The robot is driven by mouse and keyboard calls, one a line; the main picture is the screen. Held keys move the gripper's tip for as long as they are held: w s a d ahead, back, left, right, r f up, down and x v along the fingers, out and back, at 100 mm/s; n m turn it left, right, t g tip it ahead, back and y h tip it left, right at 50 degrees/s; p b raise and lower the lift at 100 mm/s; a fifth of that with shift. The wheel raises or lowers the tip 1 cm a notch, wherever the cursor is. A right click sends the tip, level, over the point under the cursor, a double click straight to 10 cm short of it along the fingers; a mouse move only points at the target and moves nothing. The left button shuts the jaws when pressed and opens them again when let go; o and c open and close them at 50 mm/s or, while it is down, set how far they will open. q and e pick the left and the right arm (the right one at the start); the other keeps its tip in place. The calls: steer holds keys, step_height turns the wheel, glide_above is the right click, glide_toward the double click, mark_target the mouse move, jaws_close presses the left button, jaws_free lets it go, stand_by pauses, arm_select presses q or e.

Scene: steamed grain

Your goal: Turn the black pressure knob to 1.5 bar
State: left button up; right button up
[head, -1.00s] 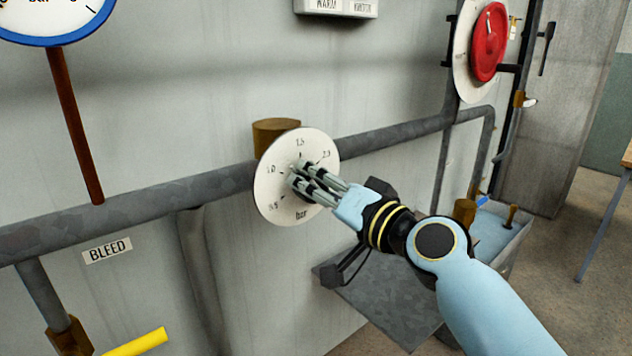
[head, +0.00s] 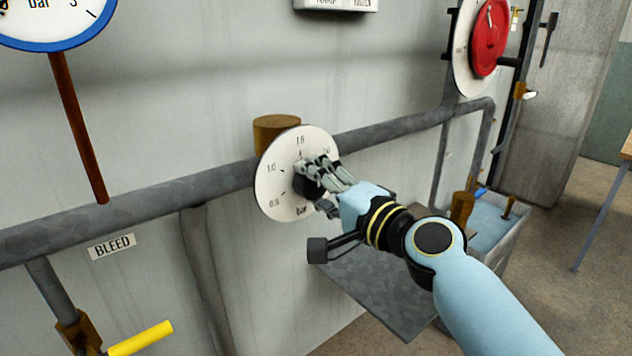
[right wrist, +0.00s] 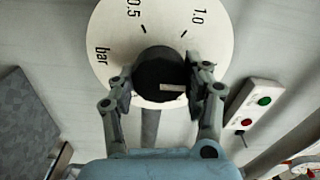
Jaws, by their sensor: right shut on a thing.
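The black pressure knob (head: 308,186) sits at the middle of a round white dial (head: 275,180) marked 0.5, 1.0, 1.5, 2.0 and bar. My right gripper (head: 318,174) is shut on the knob, its fingers partly covering it. In the right wrist view, the fingers of my right gripper (right wrist: 160,86) lie on both sides of the knob (right wrist: 152,70). The knob's white line points right there, past the 1.0 side of the dial (right wrist: 110,35). The 1.5 mark is hidden in that view, so I cannot tell whether the line meets it. My left gripper is not in view.
A grey pipe (head: 400,128) runs along the wall behind the dial. A grey shelf (head: 385,300) is below my right arm. A red handwheel (head: 489,38) is at upper right, a blue-rimmed gauge (head: 60,42) at upper left, and a yellow lever (head: 142,338) at lower left.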

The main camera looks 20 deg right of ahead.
stand_by(0.4)
steer(key=o, duration=1.2)
steer(key=shift+d, duration=0.1)
steer(key=v, duration=1.2)
